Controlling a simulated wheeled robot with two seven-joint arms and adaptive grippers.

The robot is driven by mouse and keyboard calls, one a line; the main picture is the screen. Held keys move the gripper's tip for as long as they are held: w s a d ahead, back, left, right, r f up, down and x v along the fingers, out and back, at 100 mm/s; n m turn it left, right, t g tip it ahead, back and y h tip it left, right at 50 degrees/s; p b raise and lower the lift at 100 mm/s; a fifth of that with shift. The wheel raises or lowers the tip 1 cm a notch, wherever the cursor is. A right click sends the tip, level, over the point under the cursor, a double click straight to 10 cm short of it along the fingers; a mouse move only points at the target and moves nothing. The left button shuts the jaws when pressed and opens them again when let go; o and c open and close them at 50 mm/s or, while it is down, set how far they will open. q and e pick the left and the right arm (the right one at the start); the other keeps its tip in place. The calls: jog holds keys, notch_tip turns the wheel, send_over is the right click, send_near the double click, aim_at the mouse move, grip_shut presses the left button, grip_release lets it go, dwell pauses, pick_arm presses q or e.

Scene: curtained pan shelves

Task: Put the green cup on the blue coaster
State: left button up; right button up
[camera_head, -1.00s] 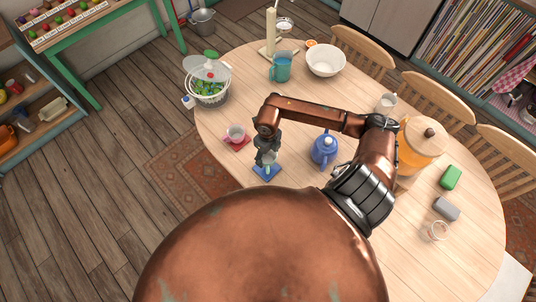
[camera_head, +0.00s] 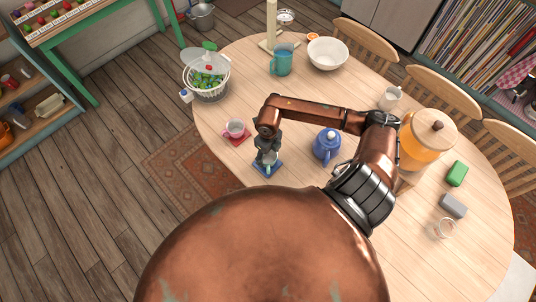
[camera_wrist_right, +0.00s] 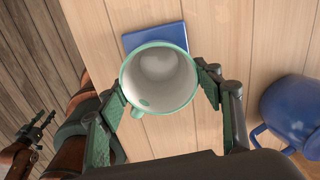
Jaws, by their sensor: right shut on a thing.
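The green cup (camera_wrist_right: 158,80), pale inside with a green rim, is between the fingers of my right gripper (camera_wrist_right: 160,92) in the right wrist view. The gripper is shut on it. The blue coaster (camera_wrist_right: 156,38) shows beyond the cup, partly hidden by it. In the head view the right gripper (camera_head: 267,158) is over the blue coaster (camera_head: 260,168) with the cup upright. I cannot tell whether the cup touches the coaster. What looks like my left gripper (camera_wrist_right: 38,130) shows small at the left of the wrist view; its jaws are unclear.
A pink cup (camera_head: 236,127) on a red coaster (camera_head: 236,139) stands left of the blue coaster. A blue teapot (camera_head: 327,147) stands to the right. A salad bowl (camera_head: 207,84), teal mug (camera_head: 282,61) and white bowl (camera_head: 327,54) are farther back. The table's left edge is close.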

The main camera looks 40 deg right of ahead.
jog(key=shift+f, duration=0.15)
jog(key=shift+f+b, duration=0.6)
jog(key=shift+b, duration=0.05)
jog(key=shift+f, duration=0.2)
dwell(0.3)
jog(key=o, duration=1.4)
jog(key=shift+r, duration=0.1)
notch_tip(320, 180, up, 12)
jog(key=shift+f, duration=0.1)
jog(key=shift+c, duration=0.6)
